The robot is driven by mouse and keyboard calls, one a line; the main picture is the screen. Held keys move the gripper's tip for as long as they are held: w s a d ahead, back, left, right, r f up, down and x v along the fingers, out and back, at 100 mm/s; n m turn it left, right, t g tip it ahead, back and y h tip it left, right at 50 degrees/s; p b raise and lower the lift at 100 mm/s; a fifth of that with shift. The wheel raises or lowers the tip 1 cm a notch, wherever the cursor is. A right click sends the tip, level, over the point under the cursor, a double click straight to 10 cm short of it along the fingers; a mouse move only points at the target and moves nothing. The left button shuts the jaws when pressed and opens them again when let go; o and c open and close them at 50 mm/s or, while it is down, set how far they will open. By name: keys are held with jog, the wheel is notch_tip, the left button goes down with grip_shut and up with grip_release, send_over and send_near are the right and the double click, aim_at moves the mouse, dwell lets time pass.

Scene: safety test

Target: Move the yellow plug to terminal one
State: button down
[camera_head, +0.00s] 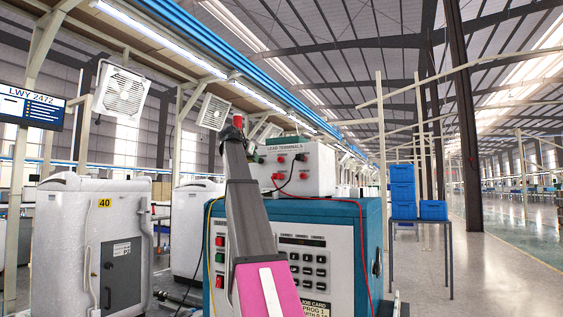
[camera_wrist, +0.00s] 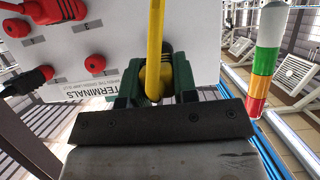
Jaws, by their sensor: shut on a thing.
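My gripper (camera_wrist: 157,85) is shut on the yellow plug (camera_wrist: 152,68), with a green finger on each side of it. The yellow lead runs up from the plug in the wrist view. The white lead terminals box (camera_head: 318,168) stands on the blue cabinet, with several red terminals (camera_head: 281,160) on its face. In the head view my gripper (camera_head: 258,154) is at the box's left edge and the plug is not clear. In the wrist view the terminal panel (camera_wrist: 75,45) lies left of the plug, with a black plug (camera_wrist: 42,74) at one terminal. I cannot tell which terminal is one.
The blue cabinet (camera_head: 345,225) has a button panel, with red and yellow leads hanging along it. A light tower (camera_wrist: 266,60) stands right in the wrist view. A white machine (camera_head: 75,215) stands left, blue crates (camera_head: 403,190) on a table right. Open floor lies far right.

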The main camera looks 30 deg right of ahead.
jog(key=shift+s+a, duration=0.65)
jog(key=shift+a, duration=0.15)
